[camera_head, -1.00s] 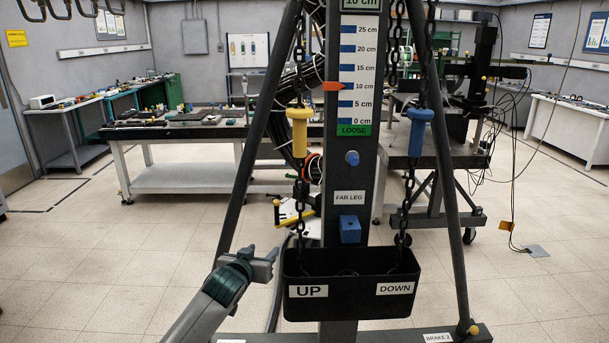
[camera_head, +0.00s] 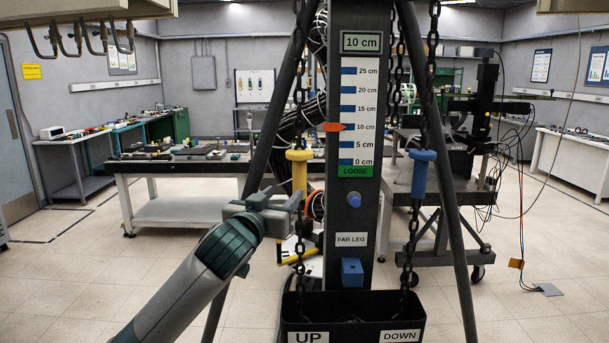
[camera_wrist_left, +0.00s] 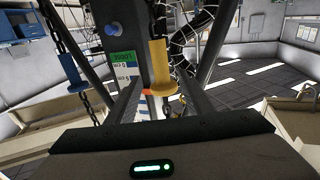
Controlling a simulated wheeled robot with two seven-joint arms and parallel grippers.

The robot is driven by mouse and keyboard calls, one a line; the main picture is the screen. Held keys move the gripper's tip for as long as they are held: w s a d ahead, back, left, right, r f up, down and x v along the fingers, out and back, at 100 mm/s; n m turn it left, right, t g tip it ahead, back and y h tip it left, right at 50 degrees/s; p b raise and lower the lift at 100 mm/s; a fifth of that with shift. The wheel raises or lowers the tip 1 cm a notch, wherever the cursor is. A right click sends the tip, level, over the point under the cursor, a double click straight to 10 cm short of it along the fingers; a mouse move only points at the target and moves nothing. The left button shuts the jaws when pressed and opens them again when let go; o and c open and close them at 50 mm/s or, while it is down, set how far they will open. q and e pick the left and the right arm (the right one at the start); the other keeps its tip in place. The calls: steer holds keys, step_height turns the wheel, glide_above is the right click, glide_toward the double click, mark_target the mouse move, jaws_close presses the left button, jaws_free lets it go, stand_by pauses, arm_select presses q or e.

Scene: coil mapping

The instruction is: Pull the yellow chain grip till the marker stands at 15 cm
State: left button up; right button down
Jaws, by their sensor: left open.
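The yellow chain grip (camera_head: 299,170) hangs upright on the left chain, and it also shows in the left wrist view (camera_wrist_left: 160,68). The orange marker (camera_head: 335,127) points at 10 cm on the scale (camera_head: 358,110), and the plate above reads 10 cm. A green LOOSE label (camera_head: 355,171) sits below the scale. My left gripper (camera_head: 284,196) is open, close to the yellow grip's lower part, with its fingers reaching toward it. In the left wrist view the yellow grip stands between and beyond the fingers; I cannot tell whether they touch it. My right gripper is not in view.
A blue chain grip (camera_head: 422,174) hangs on the right chain. A black bin (camera_head: 352,328) marked UP and DOWN stands below the chains. Tripod legs (camera_head: 262,130) flank the column. A blue knob (camera_head: 353,198) and a blue block (camera_head: 352,271) sit on the column.

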mark_target(302, 175)
arm_select(q)
steer(key=p+x, duration=0.5)
steer(key=x, duration=1)
steer(key=shift+p, duration=0.35)
steer(key=shift+p+x, duration=0.3)
steer(key=shift+x, duration=0.75)
steer(key=shift+f, duration=0.1)
jaws_close()
steer(key=shift+f, duration=0.1)
